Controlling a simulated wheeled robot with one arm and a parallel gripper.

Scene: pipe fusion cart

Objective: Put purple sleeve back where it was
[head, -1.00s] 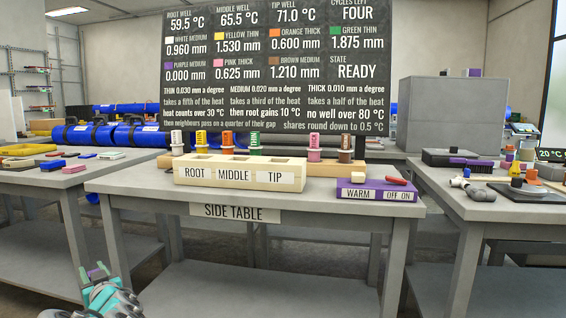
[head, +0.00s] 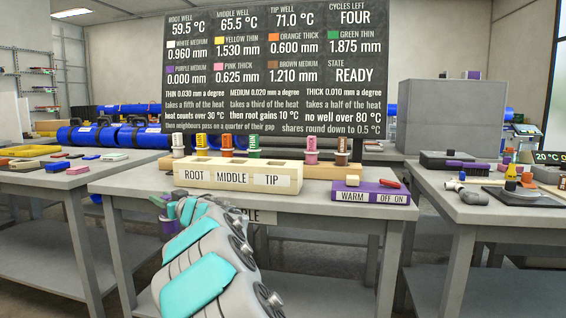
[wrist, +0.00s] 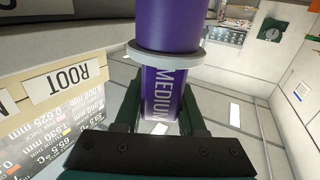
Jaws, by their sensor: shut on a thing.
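The purple sleeve (wrist: 168,28), marked MEDIUM and with a pale flange, fills the middle of the wrist view. My gripper (wrist: 157,108) is shut on its lower part, one dark green finger on each side. In the head view my gripper (head: 163,205) is at the front left edge of the side table (head: 130,184), left of and below the well block; my arm partly hides it. A wooden rack (head: 283,164) behind the block holds white (head: 178,146), yellow (head: 201,144), orange (head: 227,145), green (head: 254,145), pink (head: 312,150) and brown (head: 342,150) sleeves. A gap shows between green and pink.
The well block (head: 205,184) with ROOT, MIDDLE and TIP labels stands in front of the rack. A purple switch box (head: 363,197) sits to its right. A board (head: 275,70) rises behind and reads purple medium 0.000 mm. Other benches flank the table.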

